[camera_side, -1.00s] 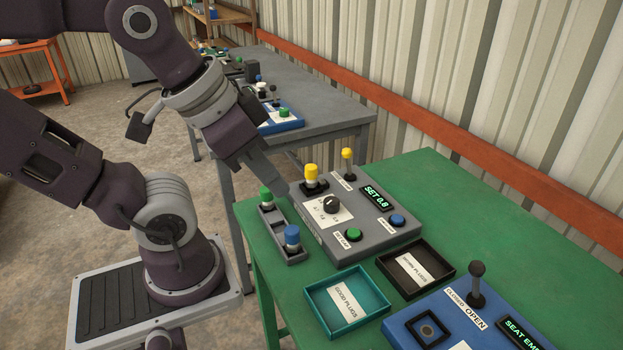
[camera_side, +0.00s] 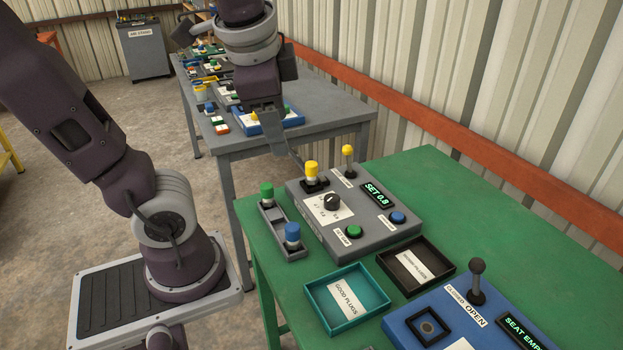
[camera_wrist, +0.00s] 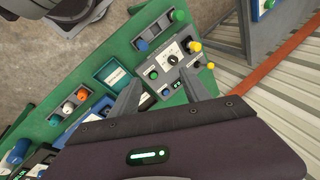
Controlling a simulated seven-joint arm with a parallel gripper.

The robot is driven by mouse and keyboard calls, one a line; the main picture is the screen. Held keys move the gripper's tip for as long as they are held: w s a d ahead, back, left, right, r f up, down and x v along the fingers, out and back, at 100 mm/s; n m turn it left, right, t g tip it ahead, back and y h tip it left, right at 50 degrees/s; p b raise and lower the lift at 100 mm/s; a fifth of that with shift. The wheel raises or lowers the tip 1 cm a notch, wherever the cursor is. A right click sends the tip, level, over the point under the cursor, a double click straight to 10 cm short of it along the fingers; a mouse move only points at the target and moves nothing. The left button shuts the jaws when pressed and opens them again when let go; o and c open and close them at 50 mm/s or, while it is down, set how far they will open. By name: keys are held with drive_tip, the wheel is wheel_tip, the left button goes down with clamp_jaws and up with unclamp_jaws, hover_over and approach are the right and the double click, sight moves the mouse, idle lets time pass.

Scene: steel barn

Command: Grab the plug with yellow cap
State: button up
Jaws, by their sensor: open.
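The plug with the yellow cap (camera_side: 312,171) stands upright in a dark seat at the back left corner of the grey SET 0.8 box (camera_side: 330,238). It also shows in the wrist view (camera_wrist: 194,47), beyond the fingertips. My gripper (camera_side: 294,152) is above and behind this plug in the side view, with a finger pointing down toward it. In the wrist view my gripper (camera_wrist: 163,76) has its two fingers spread and nothing between them. The plug is apart from the fingers there.
A yellow-knobbed lever (camera_side: 347,155) stands close right of the plug. A grey rack (camera_side: 272,226) holds a green-capped plug (camera_side: 267,192) and a blue-capped plug (camera_side: 292,235). A teal tray (camera_side: 318,312), a black tray (camera_side: 445,277) and a blue lever box (camera_side: 400,325) are nearer the camera.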

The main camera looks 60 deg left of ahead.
drive_tip(key=w+a+m+g+y, duration=0.3)
drive_tip(key=w+a+m+y, duration=0.25)
drive_tip(key=a, duration=0.35)
drive_tip(key=m+y, duration=0.5)
drive_tip(key=m, duration=0.4)
hover_over(307, 168)
drive_tip(key=w+d, duration=0.1)
drive_tip(key=d, duration=0.2)
drive_tip(key=f, duration=0.2)
drive_tip(key=shift+n, duration=0.45)
wheel_tip(307, 168, down, 20)
drive_tip(key=shift+a+r, duration=0.1)
drive_tip(key=shift+r, duration=0.15)
drive_tip(key=a+f, duration=0.1)
drive_tip(key=a, duration=0.1)
drive_tip(key=a+f, duration=0.3)
drive_tip(key=a, duration=0.1)
drive_tip(key=shift+w+a+f, duration=0.1)
drive_tip(key=shift+w+f, duration=0.1)
drive_tip(key=shift+w, duration=0.05)
clamp_jaws()
